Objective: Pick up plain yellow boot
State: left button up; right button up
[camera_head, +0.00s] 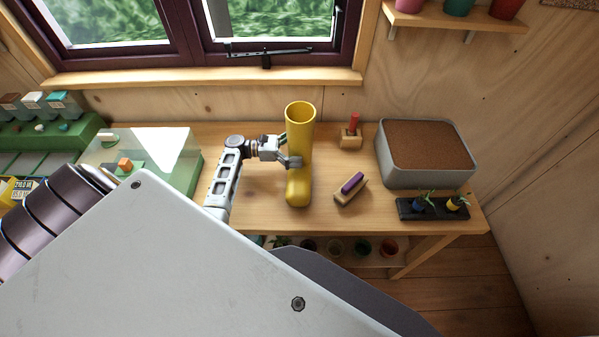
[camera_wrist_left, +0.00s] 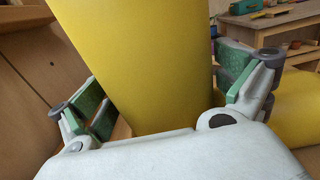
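The plain yellow boot (camera_head: 301,135) stands upright on the wooden table, its toe toward me and its shaft opening up. In the left wrist view its shaft (camera_wrist_left: 150,60) fills the middle, and its foot shows at the right edge (camera_wrist_left: 298,105). My left gripper (camera_head: 288,150) reaches in from the left at the shaft. Its green-padded fingers (camera_wrist_left: 165,105) are spread on either side of the shaft. A narrow gap shows beside the shaft at each finger, so it looks open around the boot rather than closed on it. My right gripper is not in view.
Right of the boot lie a wooden block with a purple top (camera_head: 352,183), a block with a red peg (camera_head: 351,130), a grey soil-filled planter (camera_head: 428,181) and a black seedling tray (camera_head: 405,210). A clear-covered green box (camera_head: 185,178) stands left. A window sill (camera_head: 220,79) runs behind.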

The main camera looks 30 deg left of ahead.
pick_arm(q)
jog(key=c, duration=1.8)
jog(key=shift+r, duration=0.15)
notch_tip(320, 180, up, 28)
jog(key=shift+f+b, duration=0.1)
jog(key=shift+b, duration=0.7)
